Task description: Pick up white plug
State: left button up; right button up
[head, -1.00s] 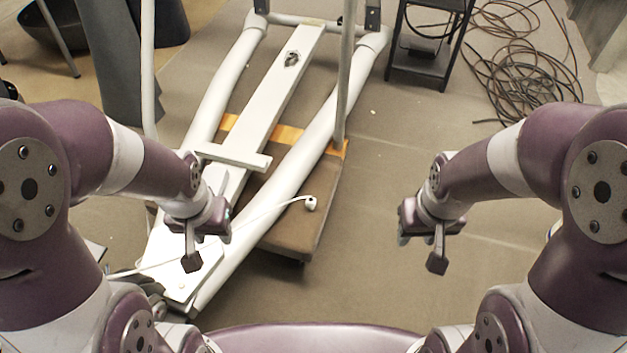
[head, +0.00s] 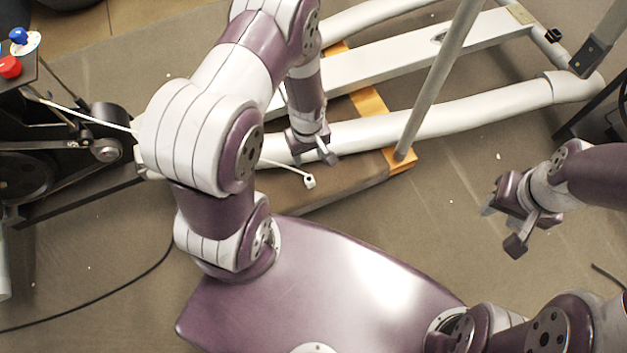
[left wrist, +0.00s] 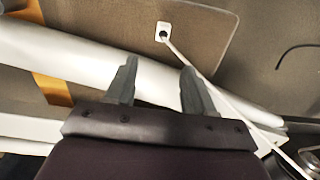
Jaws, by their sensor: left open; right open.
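The white plug (head: 309,181) lies at the end of a white cord on the brown board (head: 345,188), in front of the white frame tube. In the left wrist view the plug (left wrist: 163,31) shows near the top, with its cord running down to the right. My left gripper (head: 328,152) is open and empty, above the white tube and a little behind the plug. Its two fingers (left wrist: 157,80) point toward the plug's side, apart from it. My right gripper (head: 500,226) is open and empty over bare floor at the right.
The white machine frame (head: 470,110) stretches across the back, with a slanted grey pole (head: 437,80) rising from it. Black machine parts (head: 60,160) stand at the left, and a black cable (head: 110,305) lies on the floor.

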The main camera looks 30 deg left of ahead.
aim_at(309, 176)
pick_arm(q)
jog(key=f+b, duration=0.3)
jog(key=f, duration=0.1)
jog(key=f+b, duration=0.3)
jog(key=f, duration=0.2)
jog(key=s+f+b, duration=0.1)
jog(key=f+b, duration=0.2)
jog(key=f, duration=0.1)
jog(key=shift+d+f, duration=0.3)
jog(key=shift+f, duration=0.05)
jog(key=shift+r, duration=0.2)
grip_shut()
